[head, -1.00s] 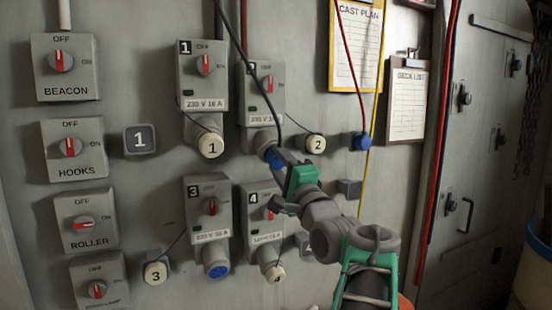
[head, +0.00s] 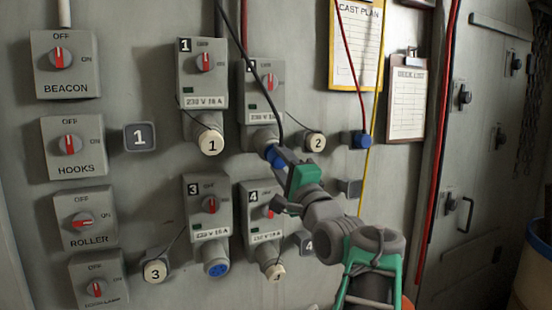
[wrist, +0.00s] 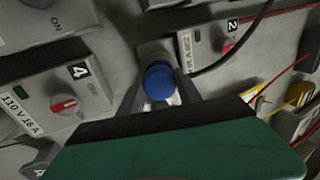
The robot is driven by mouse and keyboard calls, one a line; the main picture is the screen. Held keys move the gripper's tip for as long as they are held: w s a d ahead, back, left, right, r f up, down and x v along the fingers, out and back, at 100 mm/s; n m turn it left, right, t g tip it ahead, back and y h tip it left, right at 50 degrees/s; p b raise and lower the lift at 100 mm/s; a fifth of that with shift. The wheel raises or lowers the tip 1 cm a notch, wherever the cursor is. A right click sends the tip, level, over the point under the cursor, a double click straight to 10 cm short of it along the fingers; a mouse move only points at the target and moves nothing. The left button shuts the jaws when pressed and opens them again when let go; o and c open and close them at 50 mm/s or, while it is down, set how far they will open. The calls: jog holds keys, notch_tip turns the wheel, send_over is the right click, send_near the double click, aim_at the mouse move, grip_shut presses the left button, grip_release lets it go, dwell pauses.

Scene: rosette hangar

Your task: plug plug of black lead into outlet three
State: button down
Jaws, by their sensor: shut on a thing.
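The black lead (head: 267,92) hangs down to its blue plug (head: 275,156). My gripper (head: 283,160) is shut on this plug, at the lower socket of outlet two (head: 262,138). In the wrist view the blue plug (wrist: 160,82) sits between the fingers, in line with the grey socket (wrist: 152,50); I cannot tell how far it is seated. Outlet three (head: 207,205) is lower left of my gripper. Its blue socket face (head: 216,269) is uncovered, and its red switch points upward. Its cap (head: 155,271), marked 3, is off to the left.
Outlet four (head: 261,213), with a cap (head: 275,270) at its socket, is just left of my forearm. Outlet one (head: 203,75) has its cap (head: 211,142) on. A red lead's blue plug (head: 361,139) and a yellow lead (head: 372,140) are to the right.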

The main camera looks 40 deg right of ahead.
aim_at(281, 162)
jog(key=shift+b+v, duration=1.9)
jog(key=shift+v, duration=0.7)
